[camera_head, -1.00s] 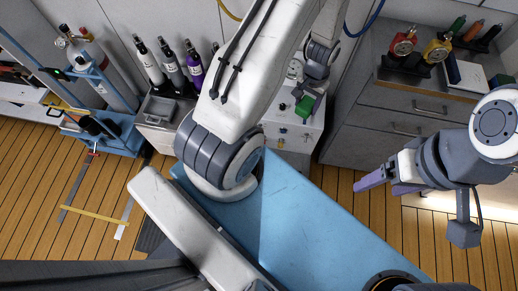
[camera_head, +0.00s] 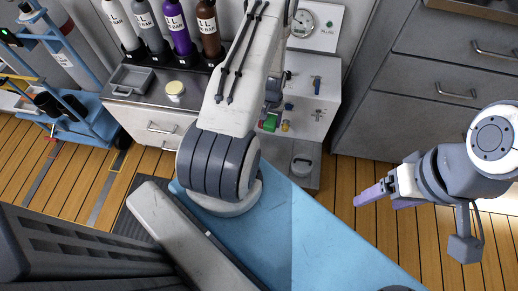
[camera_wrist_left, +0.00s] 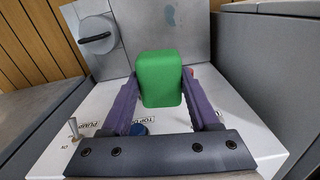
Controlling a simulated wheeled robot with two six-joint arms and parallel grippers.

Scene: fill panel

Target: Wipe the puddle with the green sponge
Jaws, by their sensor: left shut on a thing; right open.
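My left gripper (camera_wrist_left: 160,92) is shut on the green sponge (camera_wrist_left: 160,78), which sits between its purple fingers in the left wrist view. In the head view the sponge (camera_head: 269,122) shows beside my left arm, over the left front part of the white panel (camera_head: 312,85). I cannot tell if the sponge touches the panel. I cannot make out a puddle for sure; a small teal patch (camera_wrist_left: 168,15) shows on the grey surface beyond the sponge. My right gripper (camera_head: 378,202) is open and empty, over the wooden floor at the right.
The panel has small knobs, a toggle switch (camera_wrist_left: 73,128) and a gauge (camera_head: 303,22). Grey drawers (camera_head: 430,80) stand at the right.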

